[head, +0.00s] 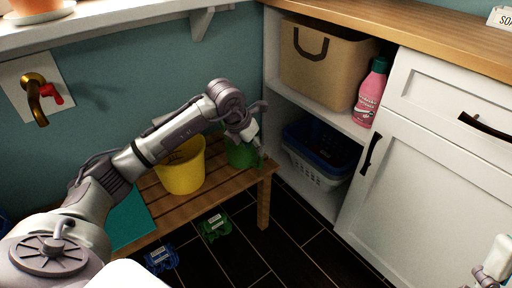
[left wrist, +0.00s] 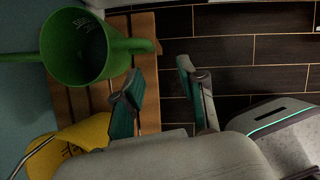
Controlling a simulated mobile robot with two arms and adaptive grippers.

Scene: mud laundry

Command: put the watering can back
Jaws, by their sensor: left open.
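The green watering can (head: 238,156) stands on the right end of the slatted wooden bench, partly hidden behind my left gripper in the head view. In the left wrist view the can (left wrist: 78,45) shows its open top, with a green tube-like part reaching right and another reaching left. My left gripper (head: 254,133) is just above and in front of the can. Its fingers (left wrist: 166,92) are spread with nothing between them, and the can lies to their left in the wrist view. Part of my right gripper (head: 489,274) shows at the lower right corner; its fingers are unclear.
A yellow bucket (head: 181,170) stands left of the can on the wooden bench (head: 205,187). Blue (head: 161,258) and green (head: 215,227) items lie on the dark floor. A shelf right of the bench holds a tan basket (head: 322,62), a pink bottle (head: 370,95) and a lower basket (head: 315,168).

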